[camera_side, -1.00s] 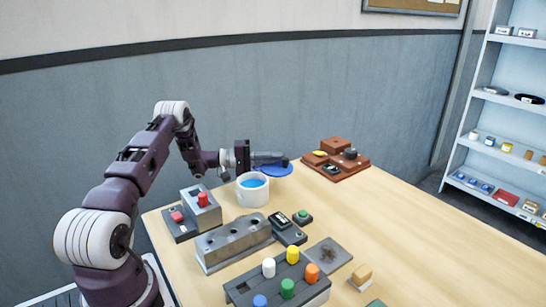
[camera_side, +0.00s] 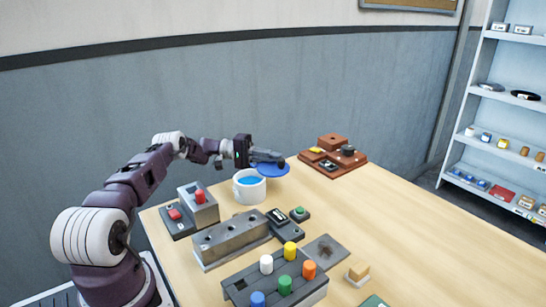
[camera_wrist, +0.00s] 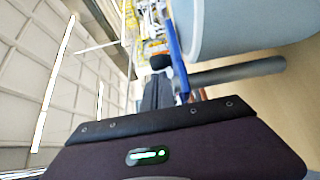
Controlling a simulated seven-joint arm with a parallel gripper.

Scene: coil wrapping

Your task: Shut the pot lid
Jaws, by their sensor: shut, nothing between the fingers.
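The white pot (camera_side: 249,194) stands near the table's far edge, with blue showing inside its open top. Its blue lid (camera_side: 273,171) is a disc tilted open at the pot's far right rim. My gripper (camera_side: 284,161) is shut and empty. It points right, over or beside the lid in the side view; I cannot tell whether it touches. In the wrist view the lid (camera_wrist: 177,50) shows nearly edge-on beside the large grey-blue pot wall (camera_wrist: 235,25). My dark fingers (camera_wrist: 158,85) are left of the lid there, with a dark round piece at their far end.
A brown tray with blocks (camera_side: 333,164) lies right of the lid. A red-button box (camera_side: 198,205), a grey holed block (camera_side: 231,239) and a peg rack (camera_side: 275,281) stand in front of the pot.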

